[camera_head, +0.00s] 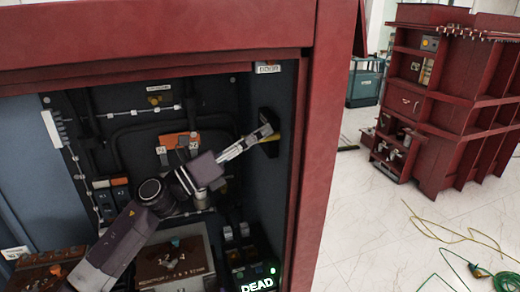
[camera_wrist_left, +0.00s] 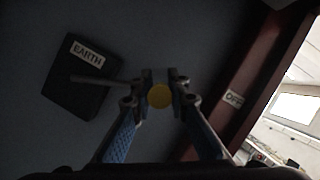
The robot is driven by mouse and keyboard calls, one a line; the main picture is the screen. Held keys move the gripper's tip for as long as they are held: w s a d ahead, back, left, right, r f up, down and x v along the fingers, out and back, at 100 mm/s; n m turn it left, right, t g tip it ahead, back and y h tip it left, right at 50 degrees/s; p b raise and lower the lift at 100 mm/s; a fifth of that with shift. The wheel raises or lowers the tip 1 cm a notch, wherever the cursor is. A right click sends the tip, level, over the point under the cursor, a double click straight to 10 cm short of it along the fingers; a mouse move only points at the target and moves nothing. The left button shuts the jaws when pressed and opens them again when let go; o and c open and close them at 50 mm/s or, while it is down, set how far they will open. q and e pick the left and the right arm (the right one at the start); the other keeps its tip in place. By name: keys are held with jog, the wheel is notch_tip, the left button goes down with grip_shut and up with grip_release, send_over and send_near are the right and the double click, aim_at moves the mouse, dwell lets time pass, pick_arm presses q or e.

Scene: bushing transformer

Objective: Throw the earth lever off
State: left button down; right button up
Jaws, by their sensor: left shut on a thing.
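The earth lever shows in the left wrist view as a grey rod (camera_wrist_left: 100,80) reaching out of a black box marked EARTH (camera_wrist_left: 80,75). A round yellow end (camera_wrist_left: 159,96) sits between the fingertips of my left gripper (camera_wrist_left: 160,92). The gripper is shut on this lever end. In the head view my left gripper (camera_head: 262,134) is at the right inner wall of the red cabinet. A dark piece with yellow (camera_head: 271,146) shows just behind the fingertips, and the fingers partly hide the lever there. My right gripper is not in view.
The red cabinet frame (camera_head: 325,150) stands close to the right of the gripper. An OFF label (camera_wrist_left: 233,97) is near its edge. Below the arm are a terminal box (camera_head: 175,258) and a lit DEAD indicator (camera_head: 257,285). Hoses (camera_head: 450,235) lie on the floor outside.

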pick_arm(q)
jog(key=shift+w+a+r, duration=0.15)
jog(key=shift+w+r, duration=0.15)
jog(key=shift+r, duration=0.3)
jog(key=shift+w+a+r, duration=0.1)
jog(key=shift+w+r, duration=0.25)
jog(key=shift+r, duration=0.2)
jog(key=shift+w+a+r, duration=0.15)
jog(key=shift+w+r, duration=0.15)
jog(key=shift+r, duration=0.3)
jog(key=c, duration=1.8)
grip_release()
jog(key=shift+w+f, duration=0.1)
jog(key=shift+f, duration=0.05)
jog(key=shift+c, duration=0.2)
jog(key=v, duration=1.2)
